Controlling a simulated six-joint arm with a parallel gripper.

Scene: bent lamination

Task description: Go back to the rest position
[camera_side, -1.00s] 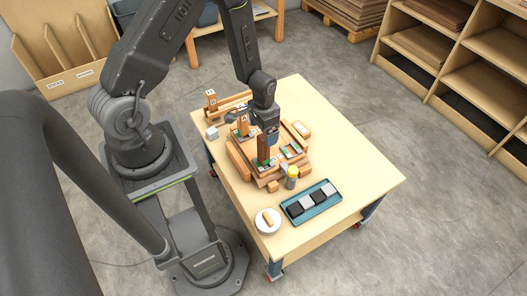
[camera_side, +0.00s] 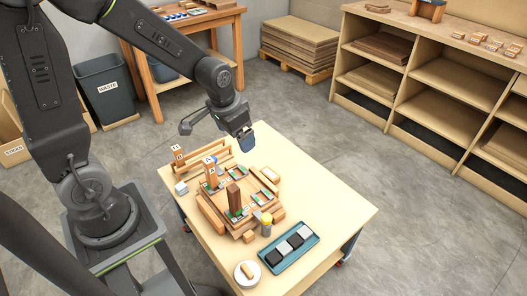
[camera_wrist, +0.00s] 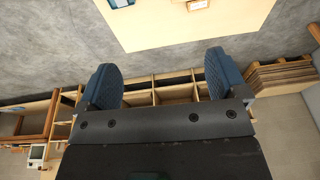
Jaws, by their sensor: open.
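My gripper (camera_side: 246,140) is raised over the far side of the work table (camera_side: 335,205), above and behind the wooden fixture. In the wrist view my gripper (camera_wrist: 158,85) shows two blue textured fingers spread wide with nothing between them. The wooden fixture (camera_side: 212,216) sits on the table with a dark brown block (camera_side: 234,198) standing upright on it. An upright block with a letter label (camera_side: 211,172) stands on it too. My gripper is clear of all these parts.
Shelves (camera_side: 430,95) stand at the right, a waste bin (camera_side: 104,88) at the left. The table's right side is bare.

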